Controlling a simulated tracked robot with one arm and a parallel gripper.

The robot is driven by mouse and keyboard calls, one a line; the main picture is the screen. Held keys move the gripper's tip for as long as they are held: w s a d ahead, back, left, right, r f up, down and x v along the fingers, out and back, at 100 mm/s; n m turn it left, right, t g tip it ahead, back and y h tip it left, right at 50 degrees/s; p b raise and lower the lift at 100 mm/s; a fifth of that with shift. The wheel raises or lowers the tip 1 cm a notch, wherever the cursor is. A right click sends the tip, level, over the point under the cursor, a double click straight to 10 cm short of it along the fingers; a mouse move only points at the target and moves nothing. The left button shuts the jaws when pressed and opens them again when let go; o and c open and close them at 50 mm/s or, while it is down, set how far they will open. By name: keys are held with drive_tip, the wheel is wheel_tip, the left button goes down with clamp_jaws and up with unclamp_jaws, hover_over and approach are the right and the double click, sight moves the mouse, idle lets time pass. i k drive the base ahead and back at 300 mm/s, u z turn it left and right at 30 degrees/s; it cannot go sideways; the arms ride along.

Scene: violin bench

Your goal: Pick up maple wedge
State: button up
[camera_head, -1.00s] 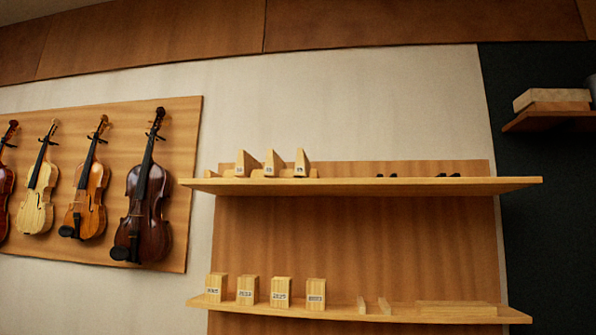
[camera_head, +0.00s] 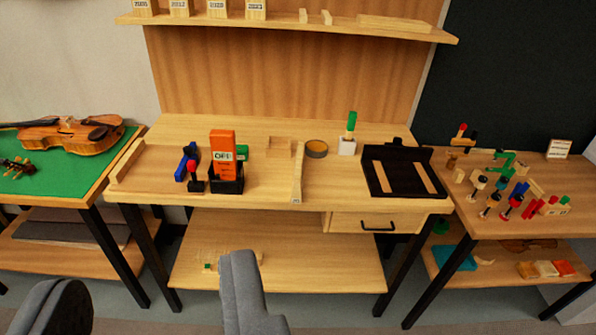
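A long, narrow pale wooden piece (camera_head: 297,175) with a small label at its front end lies on the middle of the workbench. It looks like the maple wedge, but its label is too small to read. My gripper (camera_head: 150,290) shows as two grey fingers at the bottom left, spread wide apart with nothing between them. It is in front of the bench, well apart from the pale piece.
The workbench (camera_head: 340,192) holds an orange box (camera_head: 222,150), a round tin (camera_head: 316,149) and a black tray (camera_head: 403,172). A shelf (camera_head: 290,22) with labelled blocks hangs above. A violin table stands left; a cluttered side table (camera_head: 500,222) stands right.

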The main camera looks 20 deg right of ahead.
sight(297, 186)
drive_tip(key=z, duration=0.25)
drive_tip(key=i, duration=1.2)
drive_tip(key=z, duration=0.25)
